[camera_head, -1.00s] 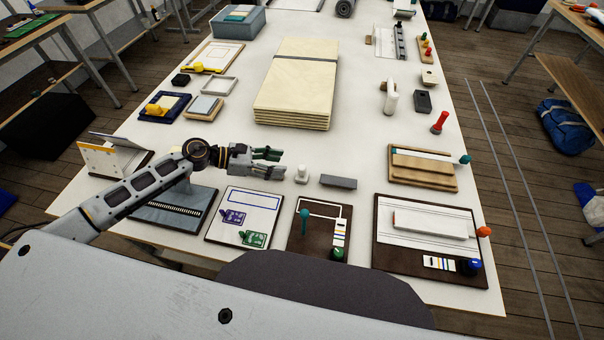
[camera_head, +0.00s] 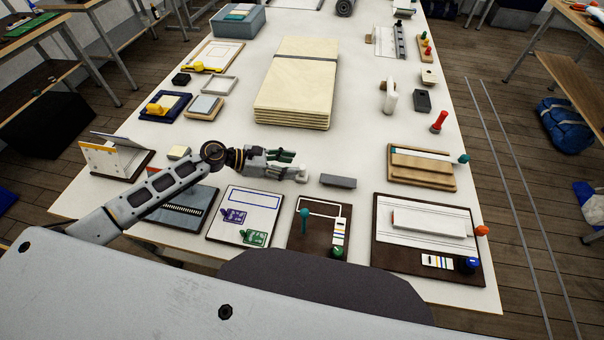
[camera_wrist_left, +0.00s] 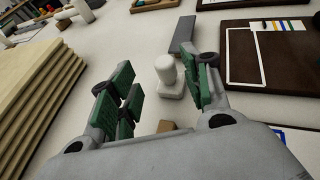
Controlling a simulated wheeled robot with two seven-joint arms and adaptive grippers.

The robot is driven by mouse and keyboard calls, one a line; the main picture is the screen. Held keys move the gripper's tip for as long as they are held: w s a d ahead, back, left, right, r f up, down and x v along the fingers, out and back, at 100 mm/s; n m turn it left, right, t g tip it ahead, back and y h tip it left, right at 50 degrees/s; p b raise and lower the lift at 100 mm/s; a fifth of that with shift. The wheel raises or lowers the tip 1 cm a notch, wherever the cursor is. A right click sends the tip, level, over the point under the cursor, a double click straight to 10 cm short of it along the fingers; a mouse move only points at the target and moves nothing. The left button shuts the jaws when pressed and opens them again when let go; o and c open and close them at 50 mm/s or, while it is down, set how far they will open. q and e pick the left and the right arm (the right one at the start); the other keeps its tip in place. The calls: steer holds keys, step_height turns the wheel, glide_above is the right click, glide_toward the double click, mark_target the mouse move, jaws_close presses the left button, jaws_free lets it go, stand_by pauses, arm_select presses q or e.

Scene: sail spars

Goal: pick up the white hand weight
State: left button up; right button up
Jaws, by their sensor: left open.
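The white hand weight (camera_head: 303,172), a small piece with a rounded knob on a squarish base, stands upright on the white table. In the left wrist view the white hand weight (camera_wrist_left: 168,72) shows between and just beyond my green-padded fingers. My left gripper (camera_head: 289,165) is open and low over the table, its fingertips at the left side of the weight. I cannot tell whether a finger touches it. My right gripper is not in view.
A grey bar (camera_head: 338,181) lies just right of the weight. A dark brown board (camera_head: 294,240) with a teal knob is in front. A stack of cream boards (camera_head: 290,110) stands behind. Bare table lies between the stack and the weight.

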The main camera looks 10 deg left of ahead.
mark_target(302, 166)
arm_select(q)
steer(key=shift+s+p+x, duration=0.15)
steer(key=shift+p+x, duration=0.2)
steer(key=shift+x, duration=0.4)
steer(key=shift+s+p+x, duration=0.15)
steer(key=shift+p+x, duration=0.15)
steer(key=shift+x, duration=1.55)
steer(key=shift+c, duration=0.4)
jaws_close()
